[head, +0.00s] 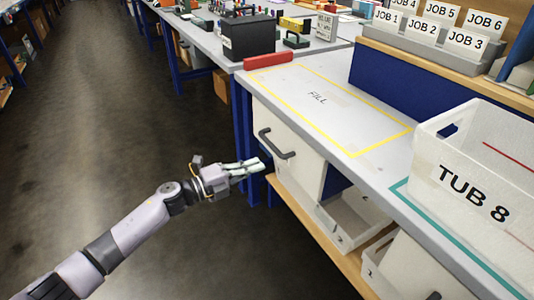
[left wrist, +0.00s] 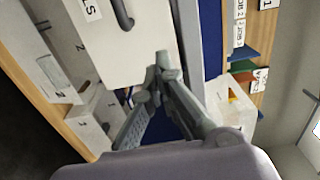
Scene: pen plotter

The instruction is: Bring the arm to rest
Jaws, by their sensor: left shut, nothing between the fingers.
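My left arm (head: 140,225) reaches in from the lower left in the head view. Its gripper (head: 258,164) is shut and empty, held over the floor in front of the bench and just left of a white drawer front. In the left wrist view the fingers (left wrist: 162,58) meet at their tips, with the white drawer front (left wrist: 120,40) beyond them. I see no contact with the bench or the drawer. My right gripper is not in view.
The bench top (head: 318,95) has a yellow outline marked FILL. A white tub (head: 490,160) labelled TUB 8 stands at right. The drawer handle (head: 275,144) sticks out close to my gripper. White bins (head: 355,215) sit on a lower shelf. Open floor (head: 90,120) lies at left.

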